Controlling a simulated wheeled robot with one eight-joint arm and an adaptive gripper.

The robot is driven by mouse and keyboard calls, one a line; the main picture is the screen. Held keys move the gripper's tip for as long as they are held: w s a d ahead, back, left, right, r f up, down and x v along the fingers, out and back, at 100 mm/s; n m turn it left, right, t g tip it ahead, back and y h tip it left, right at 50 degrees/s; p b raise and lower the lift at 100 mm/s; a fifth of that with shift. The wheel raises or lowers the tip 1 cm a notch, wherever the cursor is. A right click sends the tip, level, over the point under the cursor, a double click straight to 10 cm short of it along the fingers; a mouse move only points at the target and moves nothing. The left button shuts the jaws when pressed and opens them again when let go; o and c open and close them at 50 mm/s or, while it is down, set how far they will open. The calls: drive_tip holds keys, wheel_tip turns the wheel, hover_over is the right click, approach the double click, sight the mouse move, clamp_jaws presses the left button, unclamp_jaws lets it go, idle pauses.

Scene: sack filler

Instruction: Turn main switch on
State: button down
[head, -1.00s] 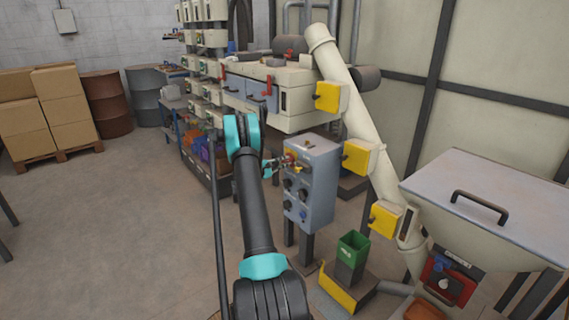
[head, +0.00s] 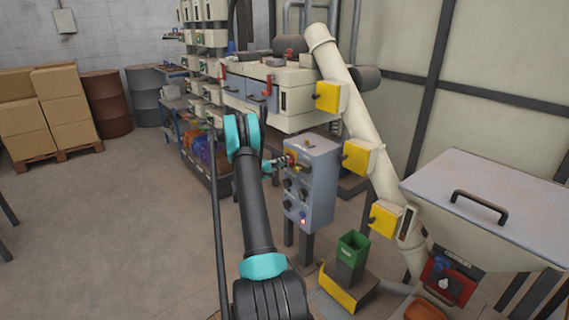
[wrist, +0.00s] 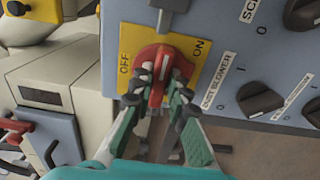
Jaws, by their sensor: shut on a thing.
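The main switch is a red rotary knob (wrist: 152,53) on a yellow plate (wrist: 190,45) marked OFF at left and ON at right in the wrist view. My gripper (wrist: 160,80) is shut on the knob's raised red handle, with a fingertip on each side. The handle stands nearly upright in that view, leaning slightly right at its top; its exact setting is hard to tell. In the head view the grey-blue control box (head: 322,180) stands right of my arm, and my gripper (head: 283,162) reaches its front face. A red lamp (head: 303,221) glows low on that face.
Black rotary knobs (wrist: 260,100) sit beside the switch, one labelled DUST BLOWER. A green bin (head: 352,246) stands below right of the box. Yellow boxes (head: 356,157) line the slanted pipe. The floor at left is open.

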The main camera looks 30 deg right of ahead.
idle(0.3)
drive_tip(key=c, duration=1.5)
unclamp_jaws()
drive_tip(key=shift+a, duration=0.1)
drive_tip(key=a, duration=0.8)
drive_tip(key=s+a, duration=0.1)
drive_tip(key=a, duration=0.2)
drive_tip(key=shift+a, duration=0.4)
